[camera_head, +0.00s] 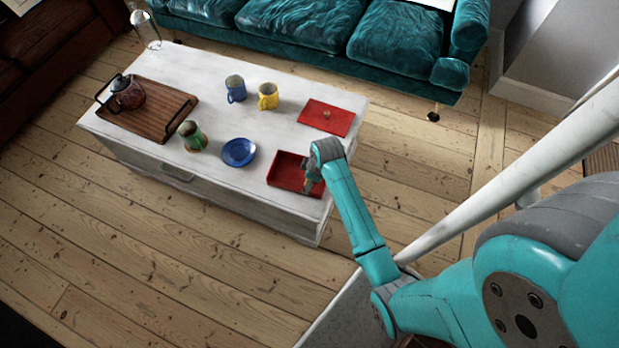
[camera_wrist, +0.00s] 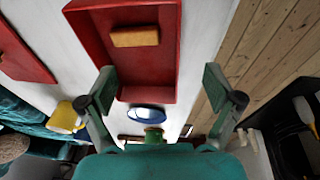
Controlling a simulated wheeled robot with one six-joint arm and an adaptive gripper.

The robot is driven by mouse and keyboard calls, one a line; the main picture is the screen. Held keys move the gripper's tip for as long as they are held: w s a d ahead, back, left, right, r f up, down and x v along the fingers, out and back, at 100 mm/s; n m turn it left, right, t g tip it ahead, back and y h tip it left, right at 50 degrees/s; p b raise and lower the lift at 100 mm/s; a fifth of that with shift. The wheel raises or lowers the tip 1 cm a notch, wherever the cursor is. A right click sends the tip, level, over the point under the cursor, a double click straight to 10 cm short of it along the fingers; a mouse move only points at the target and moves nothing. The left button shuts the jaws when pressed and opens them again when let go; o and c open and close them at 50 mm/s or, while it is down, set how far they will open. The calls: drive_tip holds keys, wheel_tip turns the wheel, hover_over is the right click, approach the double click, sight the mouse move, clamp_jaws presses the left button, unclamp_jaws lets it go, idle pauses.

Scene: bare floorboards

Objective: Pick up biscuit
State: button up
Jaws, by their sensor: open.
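The biscuit (camera_wrist: 135,36) is a small tan rectangular block lying in an open red box (camera_wrist: 165,55). In the head view the red box (camera_head: 283,173) sits at the near right end of the white table, and my gripper hides most of the biscuit. My gripper (camera_head: 313,180) is over the right part of the box. In the wrist view my gripper (camera_wrist: 160,82) has its two fingers spread wide with nothing between them. The biscuit lies beyond the fingertips, up and to the left.
The white table (camera_head: 215,105) also holds a red lid (camera_head: 325,118), a blue plate (camera_head: 239,153), a yellow mug (camera_head: 268,97), a blue mug (camera_head: 236,88), a green-brown pitcher (camera_head: 192,137) and a wooden tray (camera_head: 160,112) with a teapot (camera_head: 128,93). A teal sofa (camera_head: 330,30) stands behind.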

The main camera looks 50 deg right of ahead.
drive_tip(key=w+d+r+g, duration=0.1)
drive_tip(key=w+d+r, duration=0.1)
drive_tip(key=w+d, duration=0.15)
drive_tip(key=shift+n+y, duration=0.3)
drive_tip(key=shift+y, duration=0.1)
drive_tip(key=f, duration=0.5)
drive_tip(key=shift+s, duration=0.2)
drive_tip(key=shift+w+d+f, duration=0.1)
drive_tip(key=shift+f, duration=1.25)
drive_tip(key=shift+w+f, duration=0.1)
drive_tip(key=shift+f, duration=1.2)
drive_tip(key=c, duration=0.6)
